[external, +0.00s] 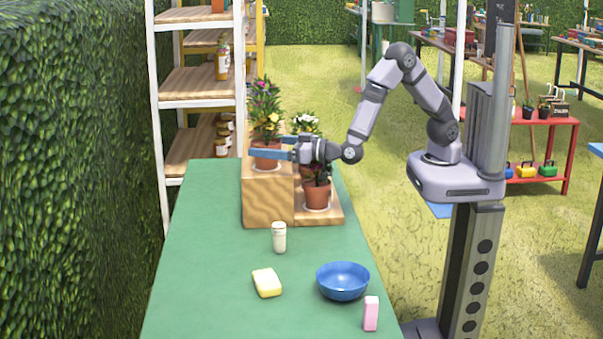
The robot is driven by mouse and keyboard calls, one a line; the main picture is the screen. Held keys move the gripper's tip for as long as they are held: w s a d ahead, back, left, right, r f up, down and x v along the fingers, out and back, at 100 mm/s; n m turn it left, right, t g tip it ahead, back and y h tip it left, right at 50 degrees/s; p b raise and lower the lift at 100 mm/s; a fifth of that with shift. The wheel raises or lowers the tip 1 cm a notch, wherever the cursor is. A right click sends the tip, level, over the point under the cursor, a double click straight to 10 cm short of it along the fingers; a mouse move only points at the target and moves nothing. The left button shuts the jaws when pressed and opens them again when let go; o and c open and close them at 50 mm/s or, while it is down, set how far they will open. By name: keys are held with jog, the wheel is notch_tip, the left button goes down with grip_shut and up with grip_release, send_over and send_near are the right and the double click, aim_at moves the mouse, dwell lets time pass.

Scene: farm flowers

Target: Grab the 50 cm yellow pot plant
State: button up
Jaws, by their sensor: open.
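A potted plant with yellow flowers low down and pink-purple ones above (265,105) stands upright in a terracotta pot (267,161) on the tall wooden block (268,200). My gripper (254,147) points left at pot height, its two blue fingers spread apart; they overlap the pot and lower stem in this view. I cannot tell whether they touch it. A second plant with whitish-yellow flowers (306,122) is partly hidden behind my gripper. A third terracotta pot (317,194) stands on the lower wooden step (335,214), its plant partly covered by my wrist. No height marking is readable.
A white jar (279,238), a yellow sponge (267,283), a blue bowl (343,281) and a pink block (371,314) lie on the green table (205,240). Its left side is clear. Shelves (195,85) and a hedge (70,150) stand behind and left.

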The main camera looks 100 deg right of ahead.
jog(key=shift+c, duration=0.6)
jog(key=shift+w+r, duration=0.1)
jog(key=c, duration=1.4)
jog(key=shift+o, duration=0.2)
notch_tip(320, 180, up, 10)
